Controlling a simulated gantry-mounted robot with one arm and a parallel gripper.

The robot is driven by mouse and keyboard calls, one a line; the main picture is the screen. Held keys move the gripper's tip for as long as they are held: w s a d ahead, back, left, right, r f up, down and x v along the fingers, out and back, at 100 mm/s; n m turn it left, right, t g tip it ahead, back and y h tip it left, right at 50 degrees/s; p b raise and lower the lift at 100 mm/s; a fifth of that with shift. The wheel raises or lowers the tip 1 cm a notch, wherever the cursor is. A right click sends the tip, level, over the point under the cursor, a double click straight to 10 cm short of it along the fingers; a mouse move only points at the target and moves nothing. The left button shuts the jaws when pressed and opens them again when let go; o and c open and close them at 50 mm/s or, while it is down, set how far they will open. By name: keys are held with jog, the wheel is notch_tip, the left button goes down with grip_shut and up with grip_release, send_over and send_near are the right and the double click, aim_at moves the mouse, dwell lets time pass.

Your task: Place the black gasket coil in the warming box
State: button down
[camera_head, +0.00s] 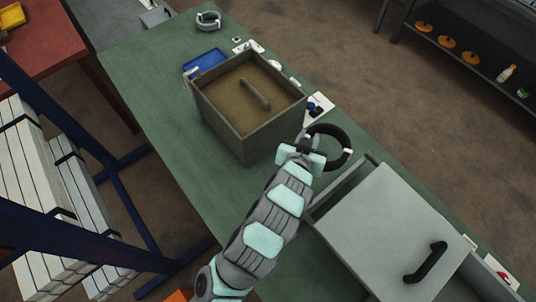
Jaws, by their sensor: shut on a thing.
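The black gasket coil (341,134) is a dark ring with pale ties, right of the middle of the view. My gripper (312,147) is shut on the coil's left side and holds it over the green table. The fingertips are partly hidden by the arm. A grey box with a brown, recessed top and a bar handle (232,124) stands just left of the coil. A pale grey box with a black handle on its flat top (385,210) stands to the lower right. I cannot tell which of the two is the warming box. Neither shows an open inside.
The green table (150,75) has free room on its left side. A grey coil (208,21) lies at its far end. A blue tray (207,61) and small parts on white plates (319,105) lie around the brown-topped box. A dark shelf (470,45) stands beyond.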

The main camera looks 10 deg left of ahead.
jog(key=shift+w+f+m+h+b, duration=0.35)
jog(key=shift+f+b, duration=0.3)
jog(key=shift+b, duration=0.9)
jog(key=shift+d, duration=0.1)
jog(key=shift+f+b, duration=0.1)
jog(key=shift+b, duration=0.25)
